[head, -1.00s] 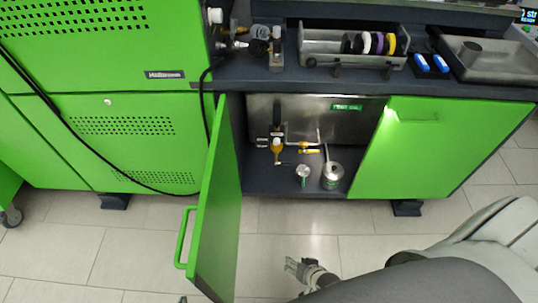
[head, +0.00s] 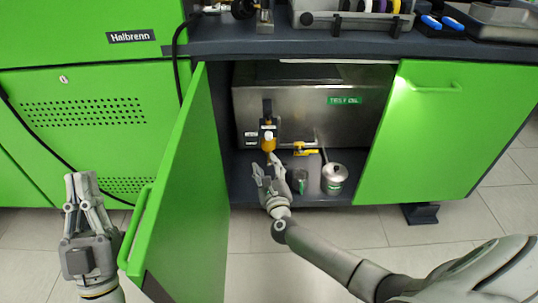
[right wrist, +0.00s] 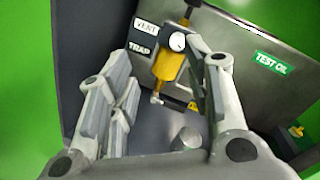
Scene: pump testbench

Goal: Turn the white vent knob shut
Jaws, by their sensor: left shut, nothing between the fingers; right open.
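In the head view the knob (head: 268,135) is small, in front of the steel tank inside the open cabinet. My right gripper (head: 266,172) is open and empty, at the cabinet opening below and in front of the knob. In the right wrist view its fingers (right wrist: 165,88) stand either side of the trap, apart from the knob. My left gripper (head: 82,182) is shut and empty, left of the open door.
The open green door (head: 185,190) stands between my two grippers. The steel tank (head: 310,115) fills the cabinet's back. A yellow-handled valve (head: 306,150), a small cup (head: 300,180) and a metal can (head: 334,178) sit right of my right gripper. The closed green door (head: 430,135) is at right.

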